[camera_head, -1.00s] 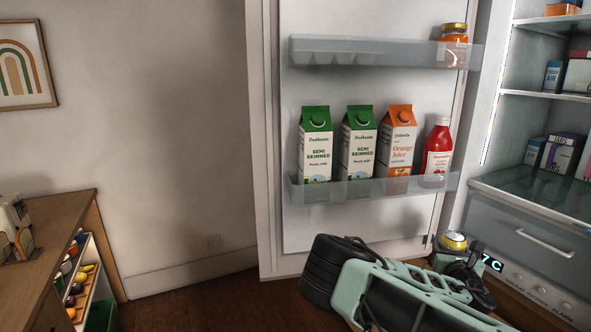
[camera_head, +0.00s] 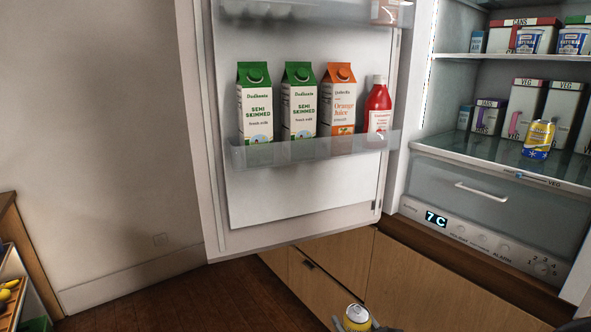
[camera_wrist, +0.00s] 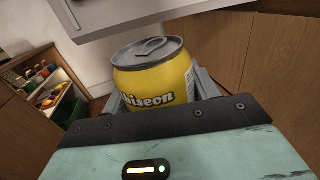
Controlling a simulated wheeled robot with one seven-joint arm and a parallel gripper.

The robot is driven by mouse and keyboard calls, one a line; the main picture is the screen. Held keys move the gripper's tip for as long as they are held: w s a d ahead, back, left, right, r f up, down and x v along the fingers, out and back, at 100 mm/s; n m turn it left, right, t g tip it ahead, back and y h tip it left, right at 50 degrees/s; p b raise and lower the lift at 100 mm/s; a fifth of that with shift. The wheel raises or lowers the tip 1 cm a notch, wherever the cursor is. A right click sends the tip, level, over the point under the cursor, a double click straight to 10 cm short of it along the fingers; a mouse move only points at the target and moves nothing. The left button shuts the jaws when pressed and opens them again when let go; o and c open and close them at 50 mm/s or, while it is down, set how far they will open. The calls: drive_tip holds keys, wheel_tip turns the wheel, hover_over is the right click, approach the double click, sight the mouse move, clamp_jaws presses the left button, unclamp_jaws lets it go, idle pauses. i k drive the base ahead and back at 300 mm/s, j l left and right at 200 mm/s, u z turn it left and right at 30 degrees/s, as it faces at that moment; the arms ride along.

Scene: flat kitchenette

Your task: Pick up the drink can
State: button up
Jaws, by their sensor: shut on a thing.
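A yellow drink can (camera_head: 356,318) with a silver top shows at the bottom edge of the head view, in front of the wooden drawer fronts. My gripper (camera_head: 354,325) is shut on it; only the fingertips show there. In the wrist view the can (camera_wrist: 155,78) is upright or slightly tilted, between the two fingers of my gripper (camera_wrist: 158,90), with part of its lettering visible. Its lower part is hidden behind my gripper's body. Another yellow and blue can (camera_head: 539,139) stands on the glass shelf inside the fridge.
The fridge door (camera_head: 300,195) stands open, with milk cartons (camera_head: 255,105), an orange juice carton (camera_head: 338,100) and a red bottle (camera_head: 378,108) in its rack. A fridge drawer (camera_head: 480,190) is closed. Wooden floor at the lower left is clear.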

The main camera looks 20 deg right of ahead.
sight(541, 134)
drive_tip(key=j+z, duration=0.1)
drive_tip(key=z, duration=1.1)
drive_tip(key=j+z, duration=0.75)
drive_tip(key=j, duration=0.15)
drive_tip(key=k+j+z, duration=0.1)
drive_tip(key=j+z, duration=0.3)
